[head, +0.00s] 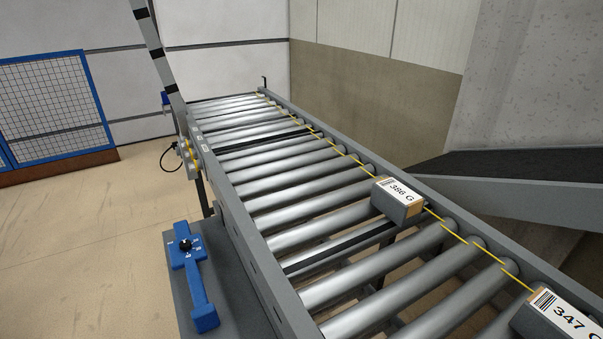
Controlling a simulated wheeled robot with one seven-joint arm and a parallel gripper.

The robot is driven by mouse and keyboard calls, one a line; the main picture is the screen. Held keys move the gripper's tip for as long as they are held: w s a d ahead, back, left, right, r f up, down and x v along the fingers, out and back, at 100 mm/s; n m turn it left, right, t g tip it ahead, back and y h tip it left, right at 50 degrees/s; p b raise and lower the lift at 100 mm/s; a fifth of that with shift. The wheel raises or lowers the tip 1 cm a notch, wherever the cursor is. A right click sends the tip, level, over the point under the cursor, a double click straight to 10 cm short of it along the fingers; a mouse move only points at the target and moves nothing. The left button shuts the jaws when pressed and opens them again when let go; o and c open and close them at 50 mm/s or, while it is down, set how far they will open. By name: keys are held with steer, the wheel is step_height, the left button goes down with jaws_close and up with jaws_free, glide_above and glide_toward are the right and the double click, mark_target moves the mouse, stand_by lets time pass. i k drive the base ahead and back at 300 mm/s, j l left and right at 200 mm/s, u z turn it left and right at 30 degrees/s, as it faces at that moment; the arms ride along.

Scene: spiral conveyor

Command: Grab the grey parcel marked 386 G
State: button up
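The grey parcel marked 386 G (396,209) sits on the roller conveyor (232,177), against the yellow line along its right side. Its top carries a white label with a barcode, and its right end looks tan. A second parcel marked 347 G (537,326) is at the lower right, nearer the camera and cut off by the picture's edge. My gripper is not in view.
A blue lever-like device (192,275) stands on a grey plate left of the conveyor. A grey post rises at the conveyor's left side. A grey chute (510,196) lies to the right. A blue mesh fence (55,105) stands at the far left. Open floor (80,245) lies left.

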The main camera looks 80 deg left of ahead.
mark_target(398, 202)
steer(key=u, duration=1.6)
